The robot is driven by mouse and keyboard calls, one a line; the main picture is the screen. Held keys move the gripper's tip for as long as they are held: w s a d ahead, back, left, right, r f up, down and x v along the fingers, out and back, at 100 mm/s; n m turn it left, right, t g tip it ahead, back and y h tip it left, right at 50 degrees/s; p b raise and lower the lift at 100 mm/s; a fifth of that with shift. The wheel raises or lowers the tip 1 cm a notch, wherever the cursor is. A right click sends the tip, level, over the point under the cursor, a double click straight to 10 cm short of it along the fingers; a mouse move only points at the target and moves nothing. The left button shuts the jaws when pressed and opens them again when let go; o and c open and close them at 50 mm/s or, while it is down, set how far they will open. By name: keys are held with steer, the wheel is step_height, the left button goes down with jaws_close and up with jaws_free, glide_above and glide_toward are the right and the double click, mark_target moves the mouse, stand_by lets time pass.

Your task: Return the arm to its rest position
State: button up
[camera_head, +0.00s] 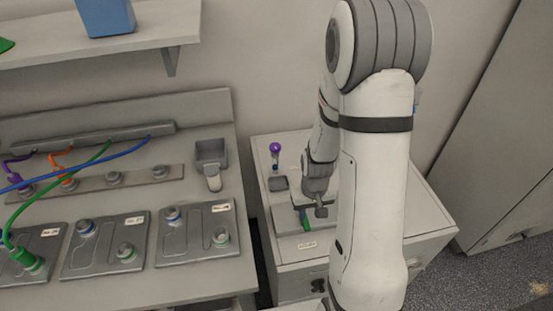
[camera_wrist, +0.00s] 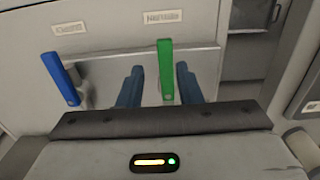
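My arm (camera_head: 375,170) reaches down over a low white cabinet right of the bench. My gripper (camera_head: 319,208) is low over the cabinet top. In the wrist view, the two dark blue fingers of my gripper (camera_wrist: 158,88) stand apart, with a gap between them. A green upright handle (camera_wrist: 166,72) shows between the fingers, nearer the right one, with no clear contact. A blue handle (camera_wrist: 60,78) stands to the left, outside the fingers. In the head view a green piece (camera_head: 306,220) lies just below the gripper.
The cabinet (camera_head: 300,250) also bears a purple-topped post (camera_head: 275,149). The bench at left has several grey plates (camera_head: 197,232) with round fittings and coloured cables. A shelf (camera_head: 150,35) with a blue box (camera_head: 106,16) is above. A tall grey panel (camera_head: 500,130) is at right.

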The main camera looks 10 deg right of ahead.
step_height(320, 180, up, 2)
steer(key=shift+p, duration=0.35)
steer(key=shift+f, duration=0.1)
steer(key=s+a+r+t+b, duration=0.1)
steer(key=s+r, duration=0.4)
steer(key=r, duration=0.5)
steer(key=s+a+r+t+b, duration=0.2)
steer(key=s+r, duration=0.4)
steer(key=r, duration=0.5)
steer(key=shift+s+a+r+b, duration=0.2)
steer(key=shift+s+a+b, duration=0.05)
steer(key=shift+a+b, duration=0.55)
